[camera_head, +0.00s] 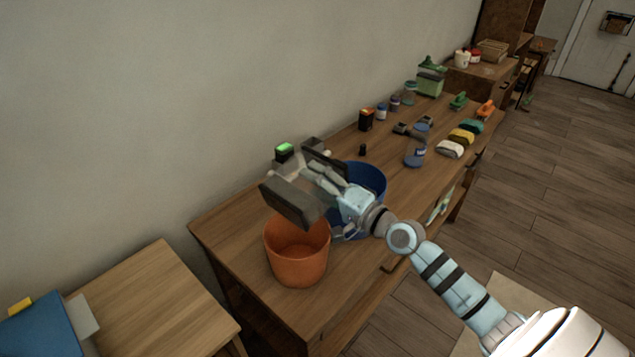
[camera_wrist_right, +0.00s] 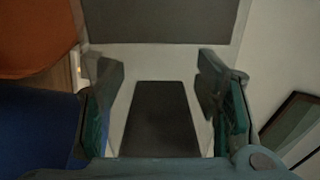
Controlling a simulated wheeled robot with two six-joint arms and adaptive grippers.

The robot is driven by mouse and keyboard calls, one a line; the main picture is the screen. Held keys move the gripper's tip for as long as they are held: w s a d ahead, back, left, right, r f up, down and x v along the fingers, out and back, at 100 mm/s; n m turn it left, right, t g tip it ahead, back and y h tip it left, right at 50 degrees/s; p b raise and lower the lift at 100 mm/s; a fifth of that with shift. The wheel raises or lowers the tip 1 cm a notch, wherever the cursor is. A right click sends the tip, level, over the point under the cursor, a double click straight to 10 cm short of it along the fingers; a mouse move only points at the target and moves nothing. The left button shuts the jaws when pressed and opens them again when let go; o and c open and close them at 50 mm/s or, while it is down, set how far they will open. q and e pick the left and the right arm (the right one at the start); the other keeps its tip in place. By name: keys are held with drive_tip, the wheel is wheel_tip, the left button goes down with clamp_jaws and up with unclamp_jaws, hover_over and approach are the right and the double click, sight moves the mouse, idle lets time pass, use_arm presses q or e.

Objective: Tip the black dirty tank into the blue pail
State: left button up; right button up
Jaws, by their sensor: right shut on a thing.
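The black dirty tank (camera_head: 290,204), with dark panels and a greyish see-through body, is held in the air over the bench in the head view. My right gripper (camera_head: 322,178) is shut on it. In the right wrist view, a dark part of the tank (camera_wrist_right: 160,115) sits between the two fingers, with a wide dark panel beyond. The blue pail (camera_head: 371,178) stands on the bench just behind and right of the gripper, partly hidden by it. The tank hangs to the left of the pail's opening, near the orange bucket's rim. I cannot see any contents. My left gripper is not in view.
An orange bucket (camera_head: 297,260) stands in front of the blue pail, below the tank. A small black item with a green top (camera_head: 284,152) is near the wall. Sponges (camera_head: 461,137), jars and tools fill the bench's far end. A wooden table (camera_head: 150,300) stands at lower left.

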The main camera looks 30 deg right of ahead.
idle(0.3)
drive_tip(key=shift+m, duration=0.4)
drive_tip(key=shift+f, duration=0.1)
drive_tip(key=shift+m, duration=0.4)
drive_tip(key=shift+f, duration=0.1)
drive_tip(key=shift+m, duration=0.4)
drive_tip(key=shift+p, duration=0.3)
drive_tip(key=shift+m, duration=0.4)
drive_tip(key=shift+p, duration=0.3)
